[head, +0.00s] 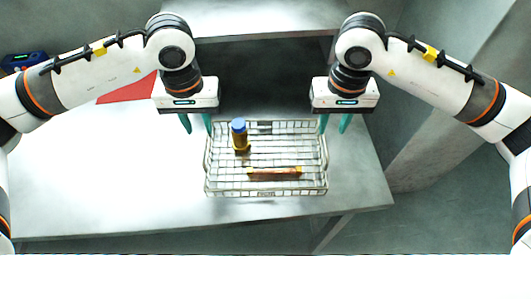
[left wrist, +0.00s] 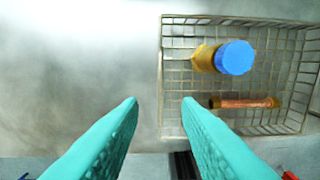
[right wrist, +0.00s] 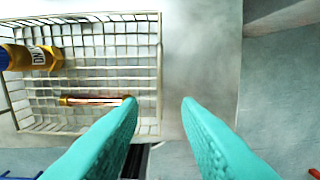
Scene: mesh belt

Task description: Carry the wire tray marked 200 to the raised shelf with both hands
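The wire tray (head: 267,189) stands on the table, near its front right. I cannot read a mark 200 on it. A raised grey shelf (head: 250,20) is at the back.
A red sheet (head: 128,90) lies on the table at the back left, partly behind my left arm. A dark blue device (head: 25,60) is at the far left. The table (head: 100,170) is clear left of the tray. Its right edge is close to the tray.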

